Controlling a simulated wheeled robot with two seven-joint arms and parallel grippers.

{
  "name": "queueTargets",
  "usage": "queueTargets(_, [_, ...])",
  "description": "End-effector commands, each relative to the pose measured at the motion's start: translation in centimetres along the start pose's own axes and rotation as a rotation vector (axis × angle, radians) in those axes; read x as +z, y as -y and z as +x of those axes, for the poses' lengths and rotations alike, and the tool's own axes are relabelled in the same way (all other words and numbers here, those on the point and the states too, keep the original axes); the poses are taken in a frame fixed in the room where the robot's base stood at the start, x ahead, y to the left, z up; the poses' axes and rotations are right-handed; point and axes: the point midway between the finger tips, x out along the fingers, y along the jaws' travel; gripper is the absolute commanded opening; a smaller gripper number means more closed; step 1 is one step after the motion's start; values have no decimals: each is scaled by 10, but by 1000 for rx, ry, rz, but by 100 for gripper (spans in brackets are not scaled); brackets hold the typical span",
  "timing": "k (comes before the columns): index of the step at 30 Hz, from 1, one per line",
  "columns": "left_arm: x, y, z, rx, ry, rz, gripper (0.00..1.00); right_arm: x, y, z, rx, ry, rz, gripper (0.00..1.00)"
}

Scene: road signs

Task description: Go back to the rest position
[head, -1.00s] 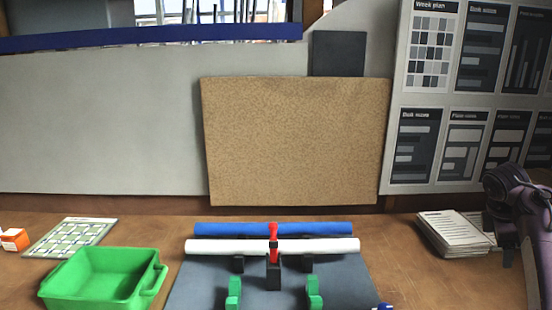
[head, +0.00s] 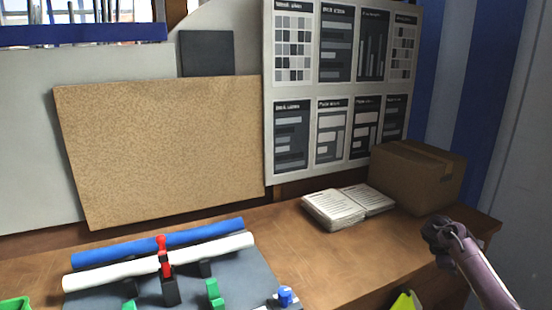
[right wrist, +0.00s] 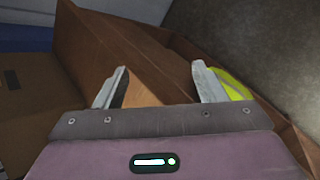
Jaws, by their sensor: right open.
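My right arm (head: 472,268) enters the head view at the lower right, beyond the table's right front edge; its fingertips do not show there. In the right wrist view my right gripper (right wrist: 158,80) is open, with its two pale fingers apart and nothing between them. Brown wooden surfaces lie beyond the fingers. My left gripper is not in view.
A yellow-green item (head: 405,303) is at the front edge.

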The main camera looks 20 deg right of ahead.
Motion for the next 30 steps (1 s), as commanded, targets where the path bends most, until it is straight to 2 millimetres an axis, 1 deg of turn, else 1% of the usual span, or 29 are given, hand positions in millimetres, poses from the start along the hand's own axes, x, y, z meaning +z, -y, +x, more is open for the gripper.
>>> queueTargets(1, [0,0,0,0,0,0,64,3,30,36,9,11,11,64])
queueTargets(2, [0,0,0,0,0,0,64,6,45,54,21,10,26,64])
queueTargets(3, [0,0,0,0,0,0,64,10,64,77,37,6,45,64])
queueTargets(4, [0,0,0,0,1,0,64,15,80,94,49,2,56,64])
queueTargets(5, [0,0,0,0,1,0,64,22,95,110,62,-4,66,64])
queueTargets(6, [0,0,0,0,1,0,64,31,114,129,77,-10,79,64])
queueTargets(8, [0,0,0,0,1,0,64,47,140,153,100,-25,95,64])
queueTargets(9, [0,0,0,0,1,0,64,58,157,167,113,-35,102,64])
queueTargets(12, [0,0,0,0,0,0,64,87,191,192,137,-62,112,64])
queueTargets(14, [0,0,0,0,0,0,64,103,210,204,147,-80,113,64])
queueTargets(15, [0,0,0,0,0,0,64,115,221,210,152,-91,114,64])
queueTargets(18, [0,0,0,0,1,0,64,143,248,223,159,-121,107,64])
queueTargets(20, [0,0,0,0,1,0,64,160,262,229,161,-139,103,64])
queueTargets(26, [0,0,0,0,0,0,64,128,341,234,64,-181,143,64])
queueTargets(27, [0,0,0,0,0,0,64,122,359,234,41,-188,150,64])
queueTargets(29, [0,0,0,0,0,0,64,111,387,234,5,-198,161,64])
queueTargets(30, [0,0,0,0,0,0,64,102,408,232,-21,-206,169,64])
